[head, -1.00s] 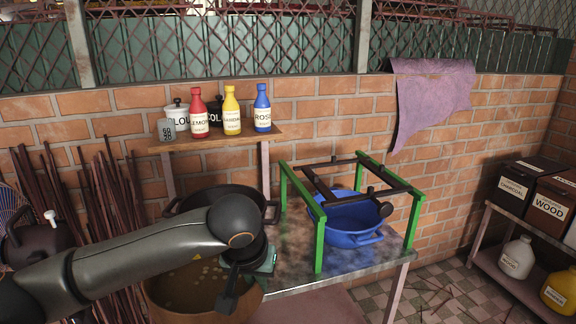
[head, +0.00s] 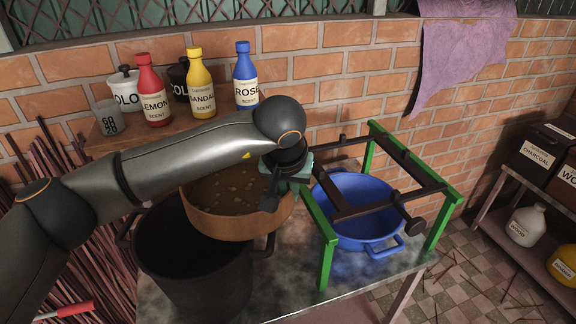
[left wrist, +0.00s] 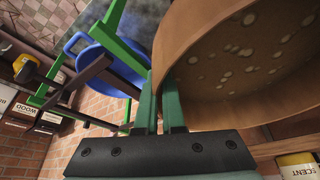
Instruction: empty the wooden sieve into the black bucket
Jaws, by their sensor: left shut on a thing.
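The round wooden sieve (head: 238,224) has pale bits lying in it; it also shows large in the left wrist view (left wrist: 180,40). My left gripper (head: 280,186) is shut on the sieve's rim at its right side; its green fingers (left wrist: 160,105) pinch the wall in the left wrist view. The black bucket (head: 195,285) stands on the metal table, open at the top, at the lower left. The sieve is raised and lies behind and to the right of the bucket's mouth, partly overlapping it in the picture. My right gripper is not seen.
A blue pot (head: 365,238) sits under a green and dark frame (head: 325,235) to the right on the table (head: 285,285). Behind, a wooden shelf (head: 105,143) holds red, yellow and blue scent bottles and pots. Brown sticks stand at the left.

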